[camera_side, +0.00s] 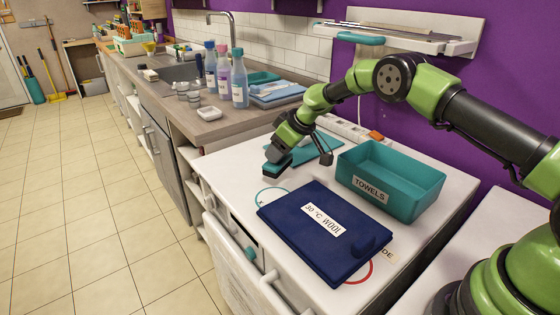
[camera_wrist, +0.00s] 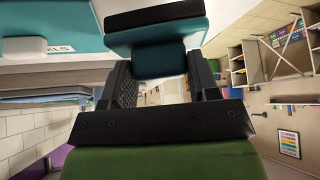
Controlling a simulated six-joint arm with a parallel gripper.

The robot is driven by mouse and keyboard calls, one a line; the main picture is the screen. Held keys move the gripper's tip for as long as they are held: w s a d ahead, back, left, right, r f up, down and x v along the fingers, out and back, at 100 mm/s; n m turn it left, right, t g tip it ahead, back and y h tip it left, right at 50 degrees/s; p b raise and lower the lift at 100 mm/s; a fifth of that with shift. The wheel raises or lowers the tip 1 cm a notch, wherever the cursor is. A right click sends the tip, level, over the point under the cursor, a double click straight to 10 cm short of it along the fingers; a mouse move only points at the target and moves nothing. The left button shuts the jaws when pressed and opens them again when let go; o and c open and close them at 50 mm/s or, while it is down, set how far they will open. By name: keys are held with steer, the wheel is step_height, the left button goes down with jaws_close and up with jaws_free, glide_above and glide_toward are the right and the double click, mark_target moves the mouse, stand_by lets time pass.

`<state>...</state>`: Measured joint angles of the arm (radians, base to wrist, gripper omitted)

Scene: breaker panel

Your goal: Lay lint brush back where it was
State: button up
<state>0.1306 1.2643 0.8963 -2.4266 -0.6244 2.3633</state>
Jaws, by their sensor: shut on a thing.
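The lint brush (camera_wrist: 158,38) is teal with a black strip and fills the space between my fingers in the wrist view. My gripper (camera_side: 280,153) is shut on it. In the side view, the lint brush (camera_side: 279,168) shows as a small dark and teal shape under the fingers, above the left part of the white top (camera_side: 232,160). I cannot tell whether it touches the top. A flat teal mat (camera_side: 322,149) lies on the top just right of my gripper, partly hidden by it.
A navy folded cloth labelled "30°C WOOL" (camera_side: 300,240) lies in front, near a green ring (camera_side: 262,194) and a red ring (camera_side: 362,273). A teal bin labelled "TOWELS" (camera_side: 418,202) stands right. A power strip (camera_side: 345,128) lies behind. Bottles (camera_side: 239,85) stand on the counter.

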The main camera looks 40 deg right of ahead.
steer(key=shift+f, duration=1.6)
steer(key=shift+f, duration=0.15)
steer(key=o, duration=1)
steer(key=shift+c, duration=0.2)
